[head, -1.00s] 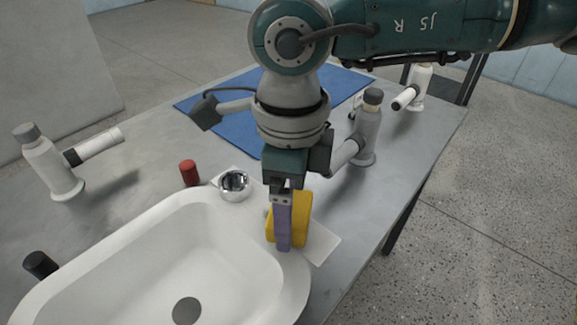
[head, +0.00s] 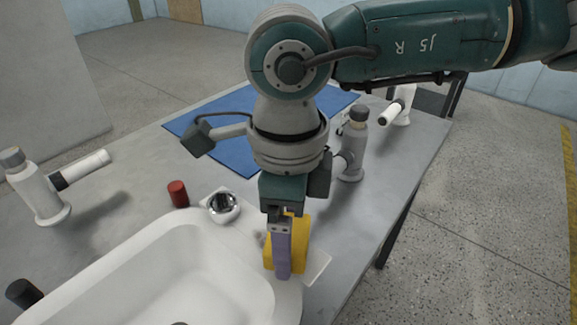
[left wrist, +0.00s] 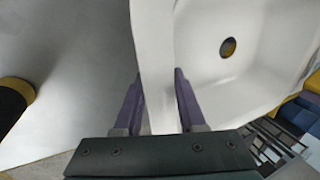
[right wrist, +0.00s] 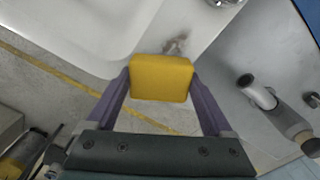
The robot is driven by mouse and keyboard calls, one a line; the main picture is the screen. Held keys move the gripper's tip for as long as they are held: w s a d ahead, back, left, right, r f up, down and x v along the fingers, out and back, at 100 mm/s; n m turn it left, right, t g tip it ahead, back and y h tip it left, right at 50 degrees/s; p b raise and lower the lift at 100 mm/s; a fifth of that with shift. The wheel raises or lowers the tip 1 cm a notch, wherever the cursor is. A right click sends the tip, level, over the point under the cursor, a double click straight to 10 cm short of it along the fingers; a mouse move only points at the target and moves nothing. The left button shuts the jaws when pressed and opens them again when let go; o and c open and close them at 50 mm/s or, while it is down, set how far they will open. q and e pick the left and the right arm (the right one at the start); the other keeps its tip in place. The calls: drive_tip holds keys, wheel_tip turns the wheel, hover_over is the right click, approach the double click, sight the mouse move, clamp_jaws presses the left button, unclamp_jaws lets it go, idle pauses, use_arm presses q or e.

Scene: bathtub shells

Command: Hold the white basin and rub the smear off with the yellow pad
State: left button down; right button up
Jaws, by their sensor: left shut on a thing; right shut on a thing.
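The white basin (head: 180,262) lies on the grey table in the head view. Its drain (left wrist: 228,47) shows in the left wrist view. My left gripper (left wrist: 160,100) is shut on the basin's rim, one finger on each side; it is outside the head view. My right gripper (head: 283,272) is shut on the yellow pad (right wrist: 161,78) over the basin's corner. The brownish smear (right wrist: 177,43) lies on the pale rim, just beyond the pad in the right wrist view. I cannot tell whether the pad touches the surface.
A chrome round fitting (head: 223,207) sits on the basin's rim, with a red cylinder (head: 178,193) beside it. A black cylinder (head: 24,293) is at left. Grey-white fittings stand at left (head: 38,190) and behind my right arm (head: 352,145). A blue mat (head: 228,148) lies behind.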

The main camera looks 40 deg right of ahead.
drive_tip(key=shift+s+a, duration=0.1)
drive_tip(key=shift+a, duration=0.75)
drive_tip(key=shift+w+d, duration=0.2)
drive_tip(key=shift+d, duration=1.35)
drive_tip(key=shift+d+r, duration=0.1)
drive_tip(key=shift+r, duration=3.2)
